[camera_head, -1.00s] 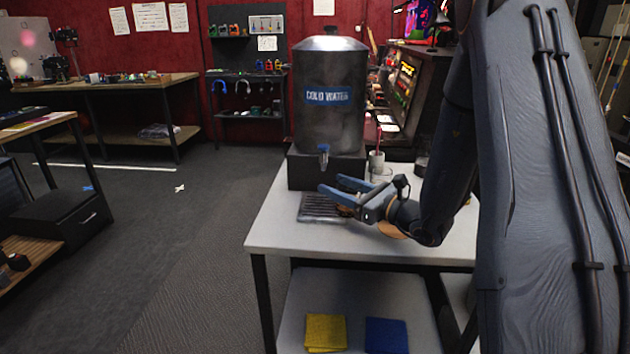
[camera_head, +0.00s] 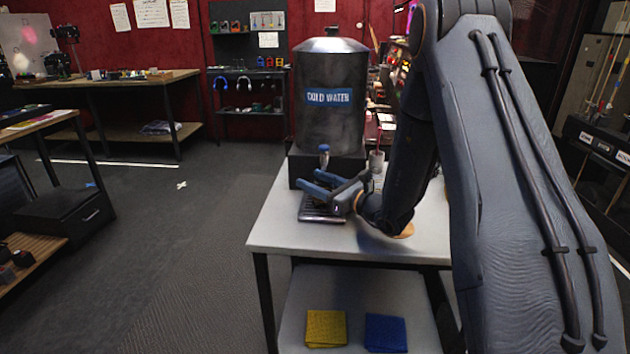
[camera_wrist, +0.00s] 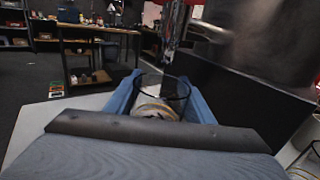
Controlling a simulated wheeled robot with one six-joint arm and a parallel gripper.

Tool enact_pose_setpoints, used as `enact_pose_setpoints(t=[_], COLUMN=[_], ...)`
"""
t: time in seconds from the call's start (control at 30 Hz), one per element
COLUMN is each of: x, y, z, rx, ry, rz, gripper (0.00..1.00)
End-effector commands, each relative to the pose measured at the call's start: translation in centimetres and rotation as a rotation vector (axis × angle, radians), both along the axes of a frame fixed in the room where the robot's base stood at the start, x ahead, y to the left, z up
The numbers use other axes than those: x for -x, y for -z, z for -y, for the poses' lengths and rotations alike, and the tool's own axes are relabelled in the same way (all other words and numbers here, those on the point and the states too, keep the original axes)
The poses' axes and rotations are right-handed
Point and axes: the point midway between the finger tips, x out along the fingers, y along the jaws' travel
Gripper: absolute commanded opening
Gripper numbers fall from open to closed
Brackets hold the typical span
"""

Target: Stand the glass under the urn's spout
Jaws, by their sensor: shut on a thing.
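The steel urn (camera_head: 331,112), labelled COLD WATER, stands on a dark base on the white table. Its spout (camera_head: 323,159) has a blue handle and points over the drip tray (camera_head: 322,214). My gripper (camera_head: 311,182) is just below and in front of the spout, above the tray. In the wrist view my gripper (camera_wrist: 160,80) has its blue fingers shut on the sides of a clear glass (camera_wrist: 163,97), which looks upright. The spout (camera_wrist: 173,30) shows beyond the glass. The glass is hard to make out in the head view, and its gap to the tray is unclear.
A small cup with a red stick (camera_head: 376,158) stands right of the urn. Part of another glass (camera_wrist: 314,158) shows at the wrist view's lower right. Yellow (camera_head: 326,328) and blue (camera_head: 385,333) cloths lie on the lower shelf. The table's front left is clear.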

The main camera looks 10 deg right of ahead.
Motion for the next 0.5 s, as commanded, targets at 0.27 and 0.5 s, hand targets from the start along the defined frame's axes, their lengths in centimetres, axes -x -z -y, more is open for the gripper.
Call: enact_pose_setpoints(t=[0.27,0.5], x=[0.0,0.01], y=[0.11,0.47], z=[0.0,0.01], rx=[0.001,0.001], ry=[0.0,0.0], rz=[0.002,0.001], gripper=[0.17,0.58])
